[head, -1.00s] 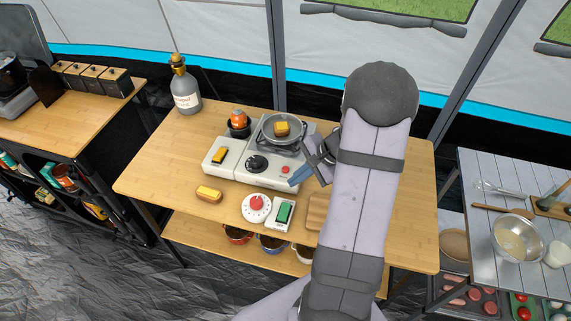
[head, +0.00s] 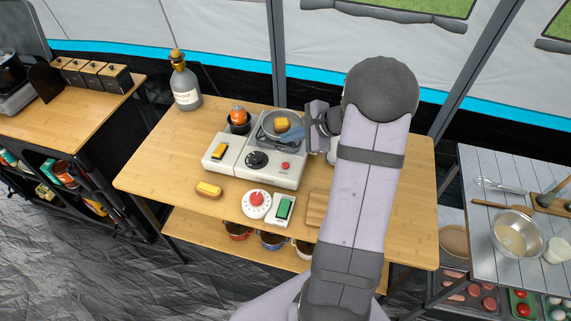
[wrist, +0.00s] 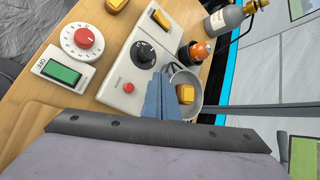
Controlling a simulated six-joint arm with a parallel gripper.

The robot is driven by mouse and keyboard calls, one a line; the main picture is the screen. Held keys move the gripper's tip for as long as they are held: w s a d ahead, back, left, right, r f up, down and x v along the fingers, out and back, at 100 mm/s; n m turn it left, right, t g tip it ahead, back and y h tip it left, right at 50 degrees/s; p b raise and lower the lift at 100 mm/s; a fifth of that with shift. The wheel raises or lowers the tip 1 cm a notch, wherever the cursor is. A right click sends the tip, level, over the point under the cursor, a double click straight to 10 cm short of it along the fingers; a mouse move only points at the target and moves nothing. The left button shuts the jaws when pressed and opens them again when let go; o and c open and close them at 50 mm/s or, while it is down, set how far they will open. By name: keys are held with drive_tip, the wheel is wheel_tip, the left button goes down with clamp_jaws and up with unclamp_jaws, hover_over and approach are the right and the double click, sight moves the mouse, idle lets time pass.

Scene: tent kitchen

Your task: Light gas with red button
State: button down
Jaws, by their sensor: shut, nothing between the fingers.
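The white gas stove (head: 262,182) stands on the wooden table. Its small red button (head: 285,165) is on the front panel, right of the black knob (head: 256,160). The button also shows in the wrist view (wrist: 129,87), left of my fingers, uncovered. A grey pan (head: 268,133) with a yellow block (head: 281,125) in it sits on the burner. My gripper (head: 290,134) is shut and empty, its blue fingers over the pan's near side, behind the button and apart from it. The wrist view shows the fingers (wrist: 166,90) together beside the pan. I cannot see any flame.
A white timer with a red dial (head: 256,203) and a green-screened device (head: 281,209) lie before the stove. A sponge (head: 208,189) lies left. A dark pot with an orange item (head: 238,120) and a bottle (head: 186,85) stand behind. A wooden board (head: 317,208) is front right.

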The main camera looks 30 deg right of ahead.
drive_tip(key=shift+f, duration=0.15)
wheel_tip(320, 180, down, 7)
drive_tip(key=b, duration=0.5)
drive_tip(key=shift+f+b, duration=0.8)
drive_tip(key=shift+b, duration=0.1)
drive_tip(key=shift+f+b, duration=0.9)
drive_tip(key=shift+b, duration=0.2)
idle(2.1)
idle(0.3)
drive_tip(key=shift+r+p, duration=0.65)
drive_tip(key=shift+r, duration=0.3)
wheel_tip(320, 180, up, 5)
drive_tip(key=p, duration=0.3)
drive_tip(key=shift+p, duration=0.4)
